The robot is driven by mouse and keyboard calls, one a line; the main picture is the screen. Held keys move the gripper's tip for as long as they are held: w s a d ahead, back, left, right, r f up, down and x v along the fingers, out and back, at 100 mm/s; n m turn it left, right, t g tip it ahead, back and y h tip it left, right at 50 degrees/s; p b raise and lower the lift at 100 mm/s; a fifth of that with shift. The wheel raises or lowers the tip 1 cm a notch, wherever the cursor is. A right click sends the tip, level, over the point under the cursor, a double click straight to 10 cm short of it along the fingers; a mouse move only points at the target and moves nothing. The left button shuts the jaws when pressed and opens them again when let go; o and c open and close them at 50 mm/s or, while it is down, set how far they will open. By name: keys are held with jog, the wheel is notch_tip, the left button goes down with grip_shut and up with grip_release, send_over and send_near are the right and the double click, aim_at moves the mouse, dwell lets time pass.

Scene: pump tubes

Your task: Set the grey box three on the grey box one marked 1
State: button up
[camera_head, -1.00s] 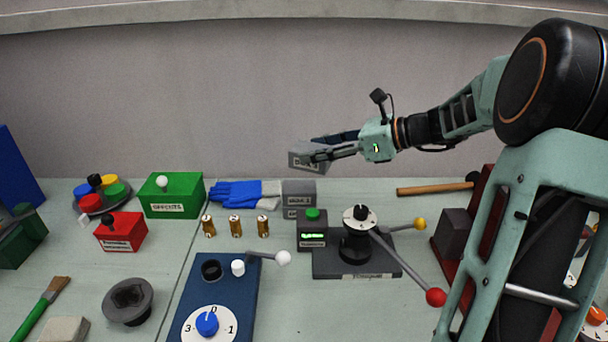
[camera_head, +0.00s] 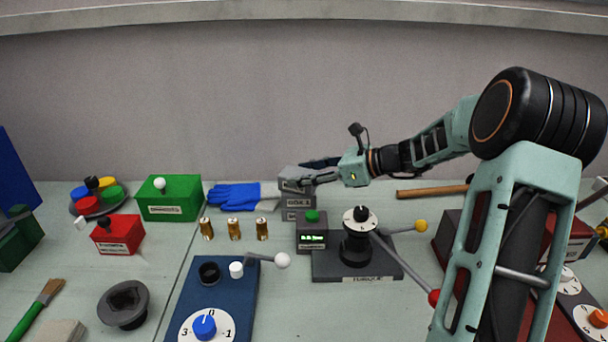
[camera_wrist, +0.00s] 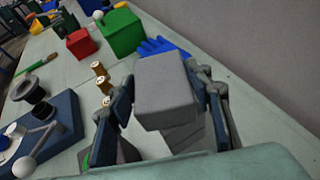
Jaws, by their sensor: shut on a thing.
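My gripper (camera_head: 312,173) is shut on a grey box (camera_head: 292,178), with one finger on each side of it. In the wrist view the held grey box (camera_wrist: 166,88) fills the space between the fingers (camera_wrist: 162,80). Directly below it in the head view is a stack of grey boxes: an upper one (camera_head: 298,202) with a label too small to read surely, and a lower one (camera_head: 292,214), partly hidden. The held box is over the stack and very close to it; I cannot tell whether they touch. In the wrist view a grey box (camera_wrist: 184,136) shows under it, turned slightly differently.
Blue gloves (camera_head: 234,196) lie just left of the stack. Brass cylinders (camera_head: 234,229) stand in front of them. A dark device with a green button (camera_head: 312,217) and the torque stand (camera_head: 357,262) are close in front and right. A hammer (camera_head: 432,191) lies at right.

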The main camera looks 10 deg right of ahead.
jog(key=o, duration=1.3)
jog(key=shift+f, duration=0.1)
jog(key=shift+c, duration=0.2)
jog(key=shift+d+r, duration=0.15)
jog(key=shift+r, duration=0.05)
jog(key=p+v, duration=0.1)
jog(key=v, duration=1)
jog(key=shift+s+d+r, duration=0.15)
jog(key=shift+s+d, duration=0.1)
jog(key=shift+d, duration=0.05)
jog(key=shift+w+a, duration=0.1)
